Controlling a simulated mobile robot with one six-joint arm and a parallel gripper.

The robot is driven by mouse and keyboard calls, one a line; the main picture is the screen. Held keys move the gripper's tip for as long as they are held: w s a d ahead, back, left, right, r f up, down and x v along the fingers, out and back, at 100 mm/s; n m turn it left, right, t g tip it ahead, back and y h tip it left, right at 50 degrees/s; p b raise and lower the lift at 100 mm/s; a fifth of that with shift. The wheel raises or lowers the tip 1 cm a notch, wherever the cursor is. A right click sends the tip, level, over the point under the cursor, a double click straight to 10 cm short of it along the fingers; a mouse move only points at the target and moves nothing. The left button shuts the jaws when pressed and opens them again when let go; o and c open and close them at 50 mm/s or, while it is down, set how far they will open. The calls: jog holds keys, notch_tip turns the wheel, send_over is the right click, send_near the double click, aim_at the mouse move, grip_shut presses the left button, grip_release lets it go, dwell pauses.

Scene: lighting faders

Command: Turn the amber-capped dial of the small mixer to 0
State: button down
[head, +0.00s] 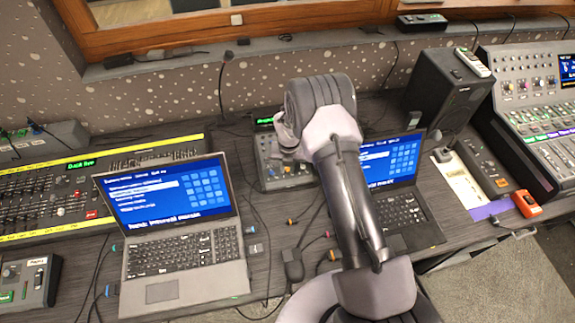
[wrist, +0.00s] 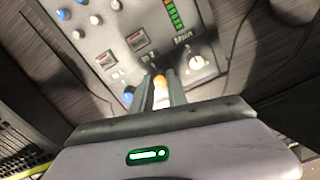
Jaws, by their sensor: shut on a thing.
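The small mixer (head: 268,160) stands on the desk between two laptops, partly hidden by my arm in the head view. In the wrist view its grey panel (wrist: 115,22) fills the upper middle. The amber-capped dial (wrist: 160,80) sits near the panel's lower edge, between my fingertips. My gripper (wrist: 161,90) is shut on this dial, with a finger on each side. The dial's pointer and scale cannot be read. In the head view my fingers and the dial are hidden behind my arm.
Close beside the dial are a blue knob (wrist: 128,97) and a white knob (wrist: 197,62) near the "Main" label. A laptop (head: 180,235) stands left of the mixer and another (head: 395,205) right. Cables lie on the desk. A black speaker (head: 447,92) stands further right.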

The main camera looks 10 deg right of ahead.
dwell(0.4)
jog(key=c, duration=1.3)
grip_release()
jog(key=shift+r, duration=0.1)
notch_tip(320, 180, up, 17)
jog(key=s+p, duration=0.2)
jog(key=p, duration=0.9)
jog(key=shift+p, duration=0.4)
